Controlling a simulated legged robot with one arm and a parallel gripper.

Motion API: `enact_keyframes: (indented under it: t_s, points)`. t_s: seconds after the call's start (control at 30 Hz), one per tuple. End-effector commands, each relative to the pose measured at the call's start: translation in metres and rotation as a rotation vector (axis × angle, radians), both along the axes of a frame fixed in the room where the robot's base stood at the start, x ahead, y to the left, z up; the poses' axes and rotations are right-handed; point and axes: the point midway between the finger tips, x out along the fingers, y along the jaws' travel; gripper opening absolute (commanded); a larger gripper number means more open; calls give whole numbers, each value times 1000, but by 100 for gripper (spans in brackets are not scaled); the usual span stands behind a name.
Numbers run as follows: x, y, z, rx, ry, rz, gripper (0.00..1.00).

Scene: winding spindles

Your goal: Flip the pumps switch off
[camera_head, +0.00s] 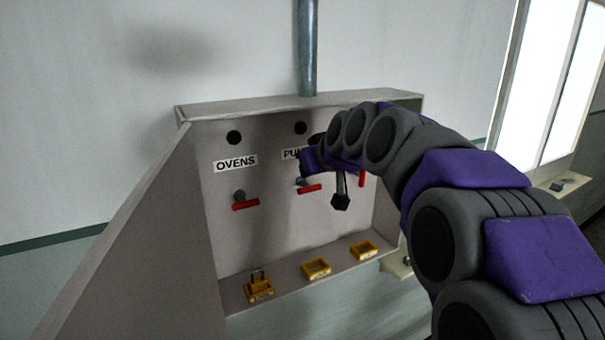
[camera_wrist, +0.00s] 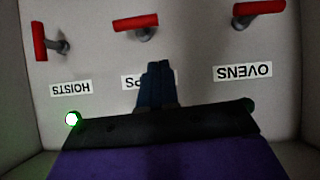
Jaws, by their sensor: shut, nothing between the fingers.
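The pumps switch (camera_head: 310,188) is the middle one on the panel, a red handle on a grey pivot. Its handle lies about level, and it also shows at the top of the wrist view (camera_wrist: 135,22), which sees the panel upside down. The pumps label (camera_head: 291,154) is partly hidden by my gripper (camera_head: 308,160). In the wrist view my gripper's dark fingers (camera_wrist: 157,80) are together and empty, in front of that label, apart from the red handle in the picture. The pumps lamp (camera_head: 300,128) above is dark.
The ovens switch (camera_head: 245,204) on the left is level, its lamp (camera_head: 234,137) dark. The hoists switch (camera_wrist: 39,40) stands upright, beside a lit green lamp (camera_wrist: 72,119). Yellow padlock-like blocks (camera_head: 316,267) sit on the lower ledge. The box's side wall (camera_head: 140,220) juts out at left.

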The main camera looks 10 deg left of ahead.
Motion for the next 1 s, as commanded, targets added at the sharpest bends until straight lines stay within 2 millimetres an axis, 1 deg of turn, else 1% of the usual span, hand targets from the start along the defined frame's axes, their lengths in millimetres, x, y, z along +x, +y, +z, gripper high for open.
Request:
enact_keyframes:
  t_s: [0.03,0.3,0.4,0.53,0.77,0.87,0.93,0.97,1.0]
  points:
    - [-9,-5,9,2,-4,-1,0]
    - [-43,-28,35,1,1,0,0]
    - [-49,-32,40,1,2,0,0]
    - [-52,-34,42,-1,2,1,0]
    - [-52,-34,41,-1,2,1,0]
    - [-57,-36,36,-5,18,-5,0]
    - [-67,-41,24,-13,56,-15,0]
    - [-73,-44,16,-20,81,-22,0]
    - [-84,-50,2,-28,123,-35,0]
